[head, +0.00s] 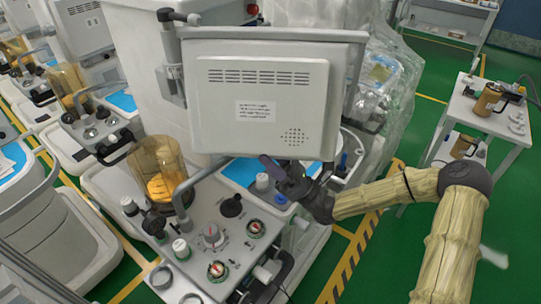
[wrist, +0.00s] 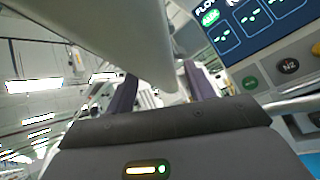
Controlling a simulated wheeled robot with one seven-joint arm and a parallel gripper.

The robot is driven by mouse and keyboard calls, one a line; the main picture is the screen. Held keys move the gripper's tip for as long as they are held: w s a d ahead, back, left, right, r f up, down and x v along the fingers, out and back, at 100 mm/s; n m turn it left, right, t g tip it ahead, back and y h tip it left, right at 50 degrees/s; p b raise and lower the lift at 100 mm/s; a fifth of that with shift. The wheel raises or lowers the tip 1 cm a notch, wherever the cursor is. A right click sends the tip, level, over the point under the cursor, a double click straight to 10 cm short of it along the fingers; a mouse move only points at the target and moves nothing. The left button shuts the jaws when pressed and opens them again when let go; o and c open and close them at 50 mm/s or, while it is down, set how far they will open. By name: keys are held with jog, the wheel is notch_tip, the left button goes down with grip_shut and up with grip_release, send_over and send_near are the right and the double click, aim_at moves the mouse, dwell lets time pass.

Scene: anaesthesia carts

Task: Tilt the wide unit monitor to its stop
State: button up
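The wide monitor (head: 262,105) shows its pale grey back with vents and a label in the head view. It stands above the front cart's worktop. My gripper (head: 297,170) is at its lower edge, right of the middle. In the wrist view a pale grey panel edge (wrist: 125,35), apparently the monitor's, reaches down between the two dark fingers of my gripper (wrist: 161,82). The fingers are spread, with a gap beside the right finger. I cannot tell whether the left finger touches the panel. The monitor's front is hidden in the head view.
Knobs and an amber canister (head: 158,172) stand left of my gripper on the cart. A plastic-draped unit (head: 375,75) is behind on the right. A white side table (head: 482,112) stands at the right. Green floor is free between them. A lit flow display (wrist: 255,28) shows at upper right.

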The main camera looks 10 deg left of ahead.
jog(key=shift+f, duration=0.1)
jog(key=b+v, duration=0.3)
jog(key=v, duration=1.4)
jog(key=shift+w+d+f, duration=0.1)
jog(key=shift+d+f, duration=0.05)
